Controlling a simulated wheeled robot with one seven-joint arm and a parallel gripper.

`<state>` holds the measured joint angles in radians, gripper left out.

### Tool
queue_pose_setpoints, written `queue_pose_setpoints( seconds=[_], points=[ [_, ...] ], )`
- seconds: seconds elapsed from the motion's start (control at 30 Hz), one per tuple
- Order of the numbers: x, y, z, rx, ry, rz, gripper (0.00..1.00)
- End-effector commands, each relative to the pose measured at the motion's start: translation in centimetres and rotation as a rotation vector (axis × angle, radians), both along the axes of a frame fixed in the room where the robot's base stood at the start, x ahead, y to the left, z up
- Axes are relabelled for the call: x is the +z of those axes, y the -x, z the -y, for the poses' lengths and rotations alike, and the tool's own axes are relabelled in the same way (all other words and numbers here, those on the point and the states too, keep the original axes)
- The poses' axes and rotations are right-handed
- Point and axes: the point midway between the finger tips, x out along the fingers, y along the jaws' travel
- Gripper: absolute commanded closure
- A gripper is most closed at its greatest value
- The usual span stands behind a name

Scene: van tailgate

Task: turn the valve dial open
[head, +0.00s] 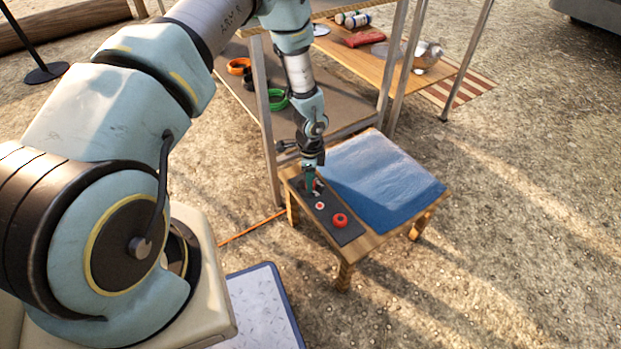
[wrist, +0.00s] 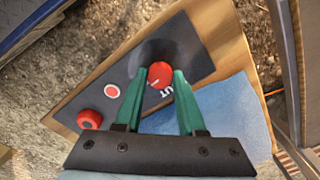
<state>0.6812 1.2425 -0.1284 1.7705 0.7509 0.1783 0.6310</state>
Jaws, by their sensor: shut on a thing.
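The valve dial (wrist: 160,74) is a round red knob on a dark panel (wrist: 193,52), with partly hidden white lettering beside it. My gripper (wrist: 159,78) is shut on it, with one green finger at each side of the knob. In the head view my gripper (head: 311,186) reaches down to the far end of the panel (head: 347,236) and hides most of the dial. How far the dial is turned is hard to tell.
A red knob (head: 340,220) and a small red-and-white round piece (head: 320,206) sit on the same panel. A blue cloth (head: 385,180) covers the rest of the wooden stool. A metal-legged shelf (head: 262,120) stands close behind. Open gravel lies to the right.

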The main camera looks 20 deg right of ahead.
Motion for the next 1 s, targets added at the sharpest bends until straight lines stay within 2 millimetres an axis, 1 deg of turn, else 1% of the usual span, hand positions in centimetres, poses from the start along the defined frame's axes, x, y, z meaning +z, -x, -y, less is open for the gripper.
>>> queue_pose_setpoints(
  seconds=[0.2,0.67,0.7,0.93,1.0],
  points=[
    [0.03,-0.04,-0.01,-0.051,0.0,0.0,1.0],
    [0.01,-0.04,-0.01,-0.061,-0.001,0.001,1.0],
    [0.01,-0.05,-0.01,-0.061,-0.001,0.001,0.58],
    [0.01,-0.02,0.0,-0.061,0.0,0.0,0.32],
    [0.01,-0.02,0.0,-0.061,0.0,0.0,0.31]
  ],
)
